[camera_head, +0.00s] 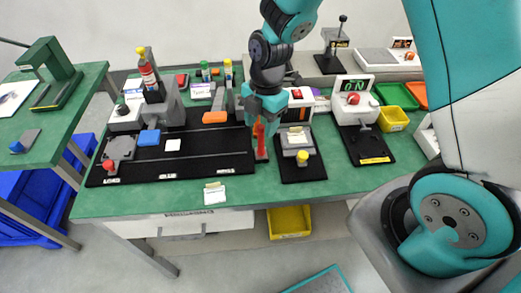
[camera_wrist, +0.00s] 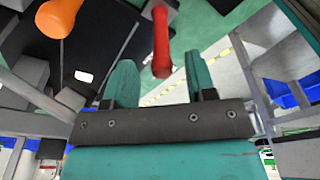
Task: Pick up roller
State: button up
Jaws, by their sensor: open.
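A red handle (camera_head: 259,130) stands at the right end of the black work mat, directly below my gripper (camera_head: 262,121). It appears to be the roller's handle; the roller's head cannot be made out. In the wrist view, the red handle (camera_wrist: 161,42) is seen between and just beyond the two teal fingers of my gripper (camera_wrist: 160,68). The fingers are spread apart with a gap on each side of the handle. An orange handle (camera_head: 215,117) lies to the left of my gripper, and it also shows in the wrist view (camera_wrist: 57,17).
The black mat (camera_head: 190,168) holds a grey fixture (camera_head: 120,148) and a blue block (camera_head: 149,137). A black-based fixture (camera_head: 302,168) stands close to the right of the red handle. The green table's front strip (camera_head: 150,203) is mostly bare, apart from a small card (camera_head: 214,193).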

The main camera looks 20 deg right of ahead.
aim_at(259, 148)
jog(key=f, duration=0.4)
jog(key=shift+s+a+f+p, duration=0.15)
jog(key=shift+s+a+p, duration=0.1)
jog(key=shift+p, duration=0.05)
grip_shut()
notch_tip(259, 148, up, 20)
jog(key=shift+b, duration=0.4)
